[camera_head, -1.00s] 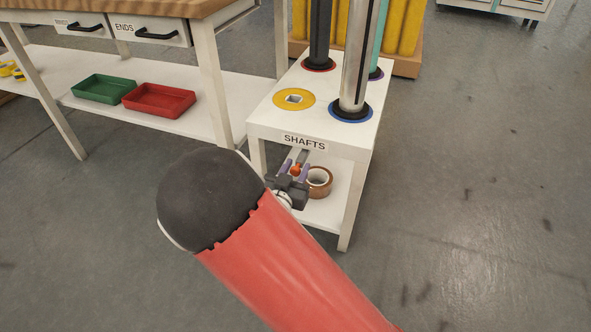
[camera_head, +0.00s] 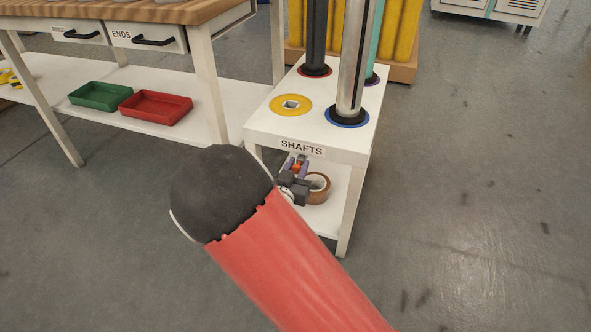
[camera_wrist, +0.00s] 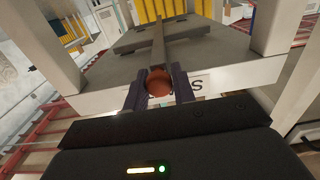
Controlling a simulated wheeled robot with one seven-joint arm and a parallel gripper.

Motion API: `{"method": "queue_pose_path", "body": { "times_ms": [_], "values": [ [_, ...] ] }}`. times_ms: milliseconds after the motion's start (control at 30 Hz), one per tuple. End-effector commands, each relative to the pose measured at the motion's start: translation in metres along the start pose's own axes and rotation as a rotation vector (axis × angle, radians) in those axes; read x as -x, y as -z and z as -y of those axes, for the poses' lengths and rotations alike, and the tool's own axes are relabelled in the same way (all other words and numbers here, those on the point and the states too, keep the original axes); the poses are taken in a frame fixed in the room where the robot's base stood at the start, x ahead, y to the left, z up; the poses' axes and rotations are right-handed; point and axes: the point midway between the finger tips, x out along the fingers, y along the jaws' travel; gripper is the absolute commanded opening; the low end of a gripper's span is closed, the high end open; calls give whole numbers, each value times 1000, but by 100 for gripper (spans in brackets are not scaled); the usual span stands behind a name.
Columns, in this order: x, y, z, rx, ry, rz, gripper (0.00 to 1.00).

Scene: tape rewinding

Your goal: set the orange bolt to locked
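The orange bolt shows as a round orange knob (camera_wrist: 159,82) at the near end of a grey bar (camera_wrist: 158,45) in the wrist view. The knob also shows as a small orange spot (camera_head: 298,168) below the SHAFTS label in the head view. My gripper (camera_wrist: 159,86) has one dark purple finger on each side of the knob, close against it, and appears shut on it. In the head view my gripper (camera_head: 297,167) is at the front of the white shaft stand (camera_head: 268,130), under its top. The bolt's far end is hard to make out.
A brown tape roll (camera_head: 318,187) lies on the stand's lower shelf, right beside my gripper. Upright shafts (camera_head: 351,70) rise from the stand's top. A workbench with green (camera_head: 98,96) and red trays (camera_head: 155,107) stands left. The floor at right is clear.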

Motion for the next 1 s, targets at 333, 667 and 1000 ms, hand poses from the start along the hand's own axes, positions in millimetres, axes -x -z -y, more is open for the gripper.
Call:
{"method": "queue_pose_path", "body": {
  "times_ms": [333, 667, 1000],
  "values": [
    [-1, 1, 0, -1, 0, -3, 44],
    [32, 1, 1, -1, 2, -1, 44],
    [74, 1, 0, -1, -1, -3, 44]
  ]
}}
